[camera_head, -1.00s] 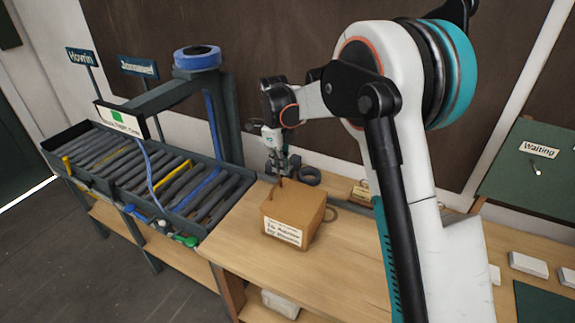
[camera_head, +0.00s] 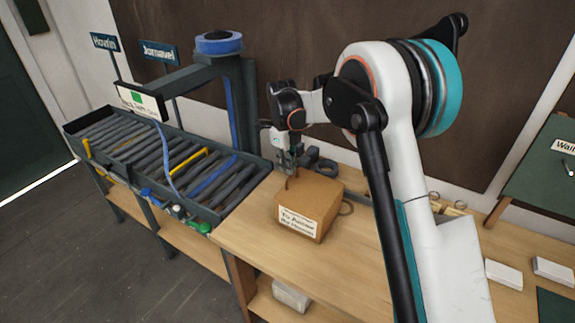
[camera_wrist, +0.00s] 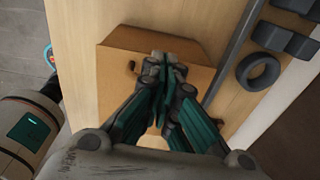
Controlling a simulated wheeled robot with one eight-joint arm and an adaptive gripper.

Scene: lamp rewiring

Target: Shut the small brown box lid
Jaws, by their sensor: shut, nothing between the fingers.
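The small brown box (camera_head: 309,208) stands on the wooden bench with a white printed label on its front. Its top looks closed or nearly closed in the head view; I cannot tell if the lid lies fully flat. My gripper (camera_head: 290,172) is at the box's back left top edge, pointing down. In the wrist view the box (camera_wrist: 118,92) lies under my gripper (camera_wrist: 163,72), whose fingers are together and empty. The fingertips are over the lid, and whether they touch it is unclear. The gripper hides part of the top.
A roller conveyor (camera_head: 150,150) with a blue tape roll (camera_head: 219,42) on its frame stands at the left. A dark ring (camera_wrist: 258,72) lies behind the box. White cards (camera_head: 504,273) lie at the right. The bench (camera_head: 340,275) in front of the box is clear.

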